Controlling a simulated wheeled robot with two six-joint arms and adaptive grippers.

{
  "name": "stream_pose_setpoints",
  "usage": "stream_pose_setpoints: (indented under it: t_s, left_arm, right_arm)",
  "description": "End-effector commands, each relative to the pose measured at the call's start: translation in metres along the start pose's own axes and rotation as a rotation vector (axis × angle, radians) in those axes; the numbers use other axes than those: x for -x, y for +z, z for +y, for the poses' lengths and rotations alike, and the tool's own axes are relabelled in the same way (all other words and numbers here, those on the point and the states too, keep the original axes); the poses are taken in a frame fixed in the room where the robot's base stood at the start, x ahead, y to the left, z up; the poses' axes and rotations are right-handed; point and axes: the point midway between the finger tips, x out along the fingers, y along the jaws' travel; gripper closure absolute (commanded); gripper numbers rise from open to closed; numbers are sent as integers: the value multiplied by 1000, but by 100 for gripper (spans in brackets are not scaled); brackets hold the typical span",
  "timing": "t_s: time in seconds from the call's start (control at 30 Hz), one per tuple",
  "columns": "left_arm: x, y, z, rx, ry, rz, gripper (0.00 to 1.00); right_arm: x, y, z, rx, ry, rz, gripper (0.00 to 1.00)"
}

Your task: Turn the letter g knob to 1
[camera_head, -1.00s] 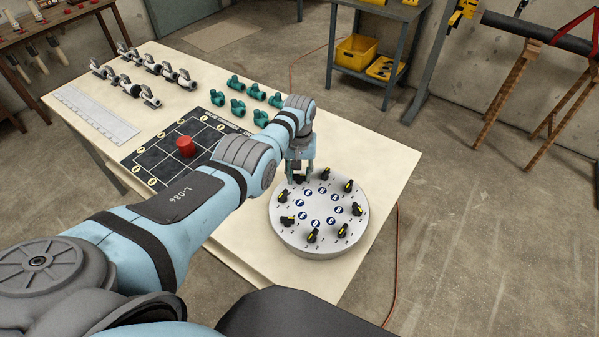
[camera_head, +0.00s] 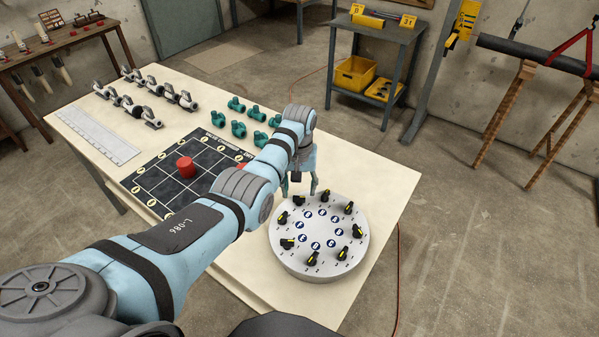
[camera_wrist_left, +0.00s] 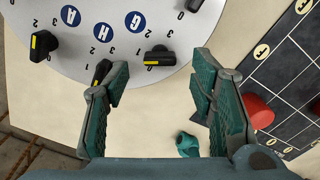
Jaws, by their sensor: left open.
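The round white dial plate (camera_head: 320,270) carries a ring of black knobs with yellow marks and blue letter discs. In the left wrist view, the blue disc (camera_wrist_left: 135,21) beside H seems to read G, upside down. Its knob (camera_wrist_left: 160,57) has its yellow mark toward the left; which number it points at I cannot tell. In the head view this seems to be the knob at the plate's far left edge (camera_head: 298,200). My left gripper (camera_head: 300,188) is open and empty, above the plate's far edge. In the wrist view its fingers (camera_wrist_left: 160,85) stand apart below the knob. My right gripper is not in view.
The H knob (camera_wrist_left: 103,70) is partly hidden by one finger. A dark grid mat (camera_head: 160,190) with a red cylinder (camera_head: 186,166) lies left of the plate. Teal pipe fittings (camera_head: 238,129) stand behind the gripper. The table (camera_head: 380,170) is bare right of the plate.

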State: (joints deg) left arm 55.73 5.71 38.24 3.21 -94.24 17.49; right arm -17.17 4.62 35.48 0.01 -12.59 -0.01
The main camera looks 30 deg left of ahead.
Motion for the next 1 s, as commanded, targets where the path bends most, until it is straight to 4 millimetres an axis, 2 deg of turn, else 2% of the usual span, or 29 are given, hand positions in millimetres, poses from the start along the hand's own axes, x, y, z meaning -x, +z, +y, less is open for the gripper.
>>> stream_pose_setpoints:
  t_s: [0.1,0.2,0.3,0.43,1.0]
  left_arm:
    - [37,-2,0,0,2,7,49]
    - [62,-1,0,0,1,3,49]
    - [77,-1,0,1,1,2,49]
    - [84,0,0,1,1,1,49]
    - [83,0,-3,6,0,0,49]
  right_arm:
    - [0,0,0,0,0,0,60]
    - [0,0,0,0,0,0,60]
    - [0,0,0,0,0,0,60]
    - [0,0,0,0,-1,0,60]
    - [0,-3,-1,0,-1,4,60]
